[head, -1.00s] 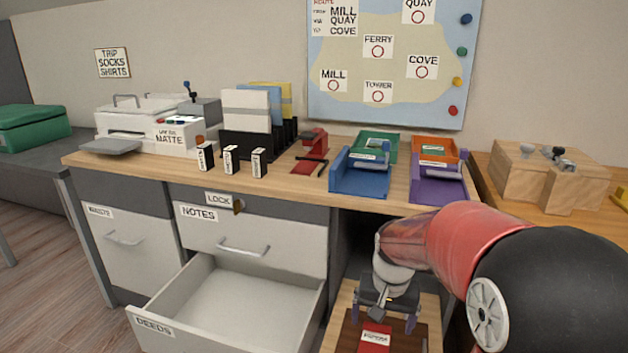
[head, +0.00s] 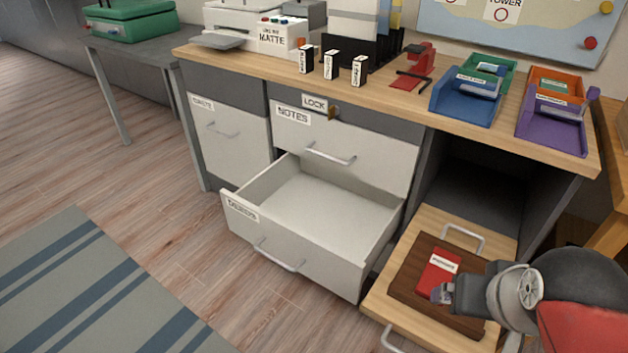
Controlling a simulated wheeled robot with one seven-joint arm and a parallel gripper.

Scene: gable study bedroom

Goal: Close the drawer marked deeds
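The deeds drawer (head: 315,262) is pulled well out of the desk's lower middle bay. Its pale front carries a white label and a bar handle (head: 279,256), and its inside looks empty. The notes drawer (head: 340,150) above it is shut. My gripper (head: 442,293) is to the right of the deeds drawer, apart from it, over a wooden tray. It is beside or above a red labelled item (head: 438,271) on a dark brown board (head: 408,289). The fingers are seen end-on and small, so their opening and any contact cannot be told.
The wooden tray (head: 376,304) with metal handles stands out from the open bay right of the drawer. A lock with a key (head: 332,112) is above the notes drawer. Paper trays (head: 463,107) stand on the desk. The floor (head: 165,185) before the drawer is clear; a striped rug (head: 90,290) lies front left.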

